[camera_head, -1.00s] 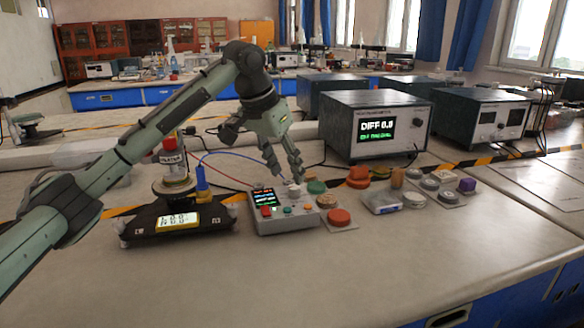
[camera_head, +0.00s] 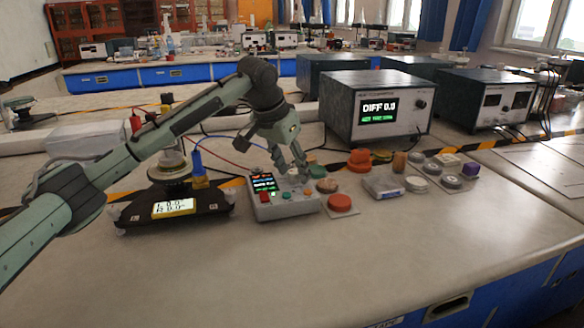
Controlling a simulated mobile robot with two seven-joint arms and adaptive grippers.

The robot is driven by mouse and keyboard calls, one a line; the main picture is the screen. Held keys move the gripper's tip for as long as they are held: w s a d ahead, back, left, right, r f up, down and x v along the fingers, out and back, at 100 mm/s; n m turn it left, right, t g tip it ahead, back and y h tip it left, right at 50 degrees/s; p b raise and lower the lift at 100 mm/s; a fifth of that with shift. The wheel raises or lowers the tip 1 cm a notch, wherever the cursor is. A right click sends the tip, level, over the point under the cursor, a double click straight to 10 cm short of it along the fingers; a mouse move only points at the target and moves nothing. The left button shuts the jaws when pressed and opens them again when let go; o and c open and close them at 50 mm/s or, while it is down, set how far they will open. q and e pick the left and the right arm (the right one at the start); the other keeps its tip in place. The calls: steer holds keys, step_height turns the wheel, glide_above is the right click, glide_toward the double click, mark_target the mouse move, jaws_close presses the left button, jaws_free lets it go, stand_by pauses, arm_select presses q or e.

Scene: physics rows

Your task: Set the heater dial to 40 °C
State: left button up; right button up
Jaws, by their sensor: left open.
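The heater control box (camera_head: 285,207) is a grey unit on the bench with a small lit display (camera_head: 264,182), whose text is too small to read, and a red button (camera_head: 265,197). A pale round dial (camera_head: 293,177) is on its top near the back edge, partly hidden by my fingers. My left gripper (camera_head: 294,172) comes down from above and behind, open, with its fingers around or just over the dial. I cannot tell whether they touch it. The dial's setting cannot be read. My right gripper is out of view.
A black hotplate-like stand (camera_head: 174,206) with a yellow-framed readout sits left of the box. Red (camera_head: 340,203) and other coloured knobs stand close on the right. A dark instrument (camera_head: 375,107) reading DIFF 0.0 is behind. The front bench is clear.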

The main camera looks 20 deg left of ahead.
arm_select(q)
jaws_close()
steer(key=shift+m, duration=0.4)
steer(key=m, duration=0.2)
steer(key=m+g+h, duration=0.1)
steer(key=shift+w+a+m+h, duration=0.1)
steer(key=shift+a+m+h, duration=0.05)
steer(key=shift+m+h, duration=0.2)
steer(key=shift+w+m+g+h, duration=0.1)
steer(key=shift+m+g+h, duration=0.2)
steer(key=shift+m, duration=0.85)
steer(key=shift+m+g+h, duration=0.1)
steer(key=shift+m+g, duration=0.3)
steer(key=shift+m, duration=0.7)
jaws_free()
